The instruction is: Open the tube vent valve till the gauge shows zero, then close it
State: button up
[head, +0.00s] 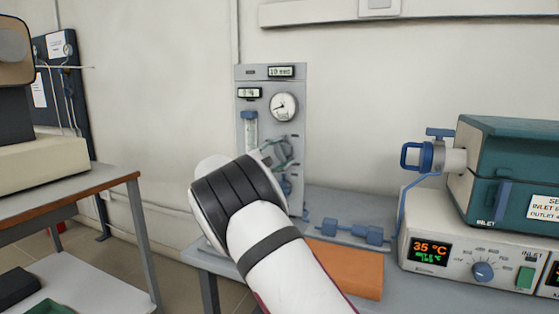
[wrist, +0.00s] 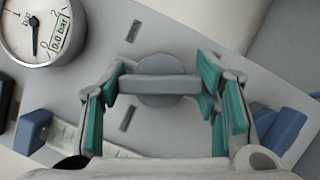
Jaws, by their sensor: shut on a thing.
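The vent valve's grey bar handle (wrist: 160,86) sits on a round hub on the grey panel, in the middle of the wrist view. My gripper (wrist: 159,78) is shut on the handle, with green-padded fingers at both its ends. The round white gauge (wrist: 38,28) is at the upper left; its label reads 0.0 bar and its black needle points down near the 0. In the head view the gauge (head: 283,107) is on the upright panel (head: 243,75), and my gripper (head: 278,153) is below it. My arm partly hides the valve there.
A blue knob (wrist: 33,131) is left of the handle in the wrist view. In the head view, blue fittings (head: 345,231) and an orange block (head: 350,267) lie right of my arm. A teal tube furnace (head: 510,165) with a blue-clamped end stands at the right.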

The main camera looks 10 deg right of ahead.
jog(key=m+g+y+b, duration=0.1)
jog(key=m+b, duration=0.1)
jog(key=m, duration=0.3)
jog(key=shift+f, duration=0.1)
dwell(0.5)
jog(key=o, duration=1.2)
jog(key=shift+c, duration=0.2)
jog(key=shift+g, duration=0.3)
jog(key=v, duration=1.2)
jog(key=shift+s, duration=0.1)
